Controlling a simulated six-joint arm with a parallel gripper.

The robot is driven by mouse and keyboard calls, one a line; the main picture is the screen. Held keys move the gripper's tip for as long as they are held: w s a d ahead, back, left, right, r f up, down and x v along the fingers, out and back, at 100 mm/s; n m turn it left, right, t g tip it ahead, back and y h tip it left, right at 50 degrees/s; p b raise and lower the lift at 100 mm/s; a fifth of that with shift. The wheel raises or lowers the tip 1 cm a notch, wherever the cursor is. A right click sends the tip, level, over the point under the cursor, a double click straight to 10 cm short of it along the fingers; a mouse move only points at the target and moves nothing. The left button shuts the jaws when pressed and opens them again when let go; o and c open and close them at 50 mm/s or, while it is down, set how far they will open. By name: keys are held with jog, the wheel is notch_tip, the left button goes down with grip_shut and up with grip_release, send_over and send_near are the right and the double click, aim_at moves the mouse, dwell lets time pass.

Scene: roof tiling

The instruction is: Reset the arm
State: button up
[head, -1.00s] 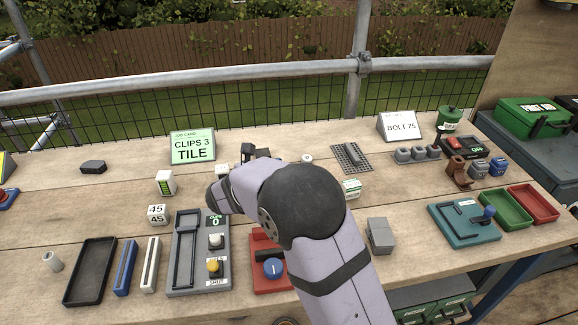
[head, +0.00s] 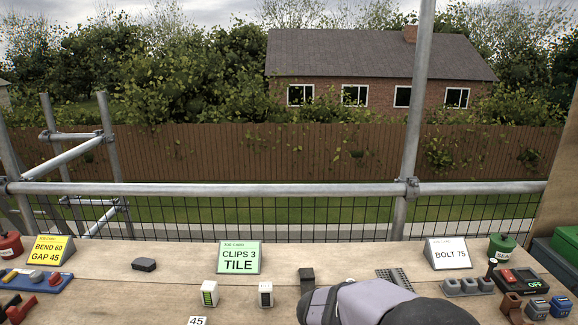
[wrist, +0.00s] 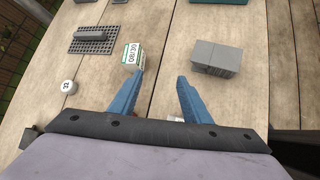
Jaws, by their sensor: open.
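My gripper (wrist: 161,76) shows in the wrist view as two blue fingers. They are apart, with nothing between them, and point over the wooden bench. A white box with a green-edged label (wrist: 132,55) is just beyond the left fingertip. A grey block (wrist: 215,58) is beyond the right fingertip. In the head view, my lilac and black arm is at the bottom, right of centre, cut off by the lower edge. I cannot make out the gripper fingers there.
A dark perforated plate (wrist: 93,40) and a small white round piece (wrist: 68,87) lie left. In the head view, job cards reading CLIPS 3 TILE (head: 239,257), BOLT 75 (head: 447,253) and BEND 60 GAP 45 (head: 50,250) stand on the bench. A scaffold rail (head: 300,189) runs behind.

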jog(key=s+m+g+y+p, duration=0.1)
jog(key=s+m, duration=0.2)
jog(key=s, duration=0.1)
jog(key=s+r+m+g+y+p, duration=0.1)
jog(key=s+m+p, duration=0.1)
jog(key=s+m, duration=0.1)
jog(key=s+a+m+g+y+p, duration=0.1)
jog(key=s+m, duration=0.2)
jog(key=s, duration=0.2)
jog(key=shift+s+r+y, duration=0.2)
jog(key=shift+r+y, duration=0.2)
jog(key=s+a+r+m+y+p, duration=0.1)
jog(key=s+a+m+y+p, duration=0.2)
jog(key=s+m, duration=0.4)
jog(key=shift+a+r+m+g+y+p, duration=0.35)
jog(key=shift+a+m+y, duration=0.35)
jog(key=shift+a+m, duration=0.4)
jog(key=shift+s, duration=0.1)
